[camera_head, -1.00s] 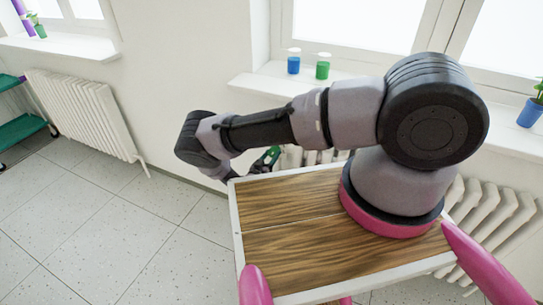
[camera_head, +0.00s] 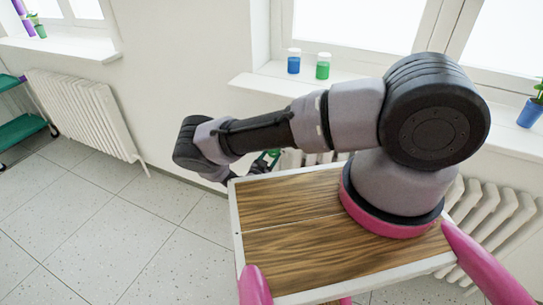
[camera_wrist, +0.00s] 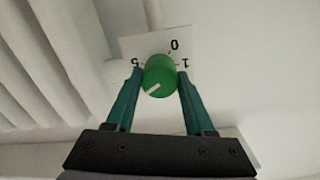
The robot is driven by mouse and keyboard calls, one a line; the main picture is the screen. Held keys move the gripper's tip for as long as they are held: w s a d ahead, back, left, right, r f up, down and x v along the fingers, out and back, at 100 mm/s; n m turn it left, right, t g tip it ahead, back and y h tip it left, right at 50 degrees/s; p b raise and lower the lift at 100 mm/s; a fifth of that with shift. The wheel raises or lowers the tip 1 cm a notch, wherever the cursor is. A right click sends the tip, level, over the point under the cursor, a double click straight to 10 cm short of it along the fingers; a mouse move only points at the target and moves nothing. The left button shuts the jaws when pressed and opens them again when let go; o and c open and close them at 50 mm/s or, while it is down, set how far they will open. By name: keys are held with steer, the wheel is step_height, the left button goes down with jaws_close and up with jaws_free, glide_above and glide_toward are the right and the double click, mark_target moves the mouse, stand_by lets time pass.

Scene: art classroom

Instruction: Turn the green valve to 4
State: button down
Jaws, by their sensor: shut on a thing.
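The green valve (camera_wrist: 159,76) is a round knob with a white mark, in the middle of the wrist view, in front of a white dial plate (camera_wrist: 158,43). The mark points to the lower left of the picture. The figures 0, 1 and 5 show on the plate; the rest is hidden behind the valve and fingers. My gripper (camera_wrist: 156,80) has its two teal fingers on either side of the valve, shut on it. In the head view my gripper (camera_head: 268,158) shows only in part beyond my wooden top, and the valve cannot be made out.
A white radiator (camera_head: 495,215) stands under the window by my arm; its ribs fill the left of the wrist view (camera_wrist: 40,60). A blue jar (camera_head: 294,61) and a green jar (camera_head: 323,66) stand on the sill. The tiled floor at left is clear.

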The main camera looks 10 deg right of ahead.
steer(key=shift+s+f, duration=0.1)
steer(key=shift+c, duration=1.4)
jaws_free()
steer(key=v, duration=1)
steer(key=shift+s+a, duration=0.3)
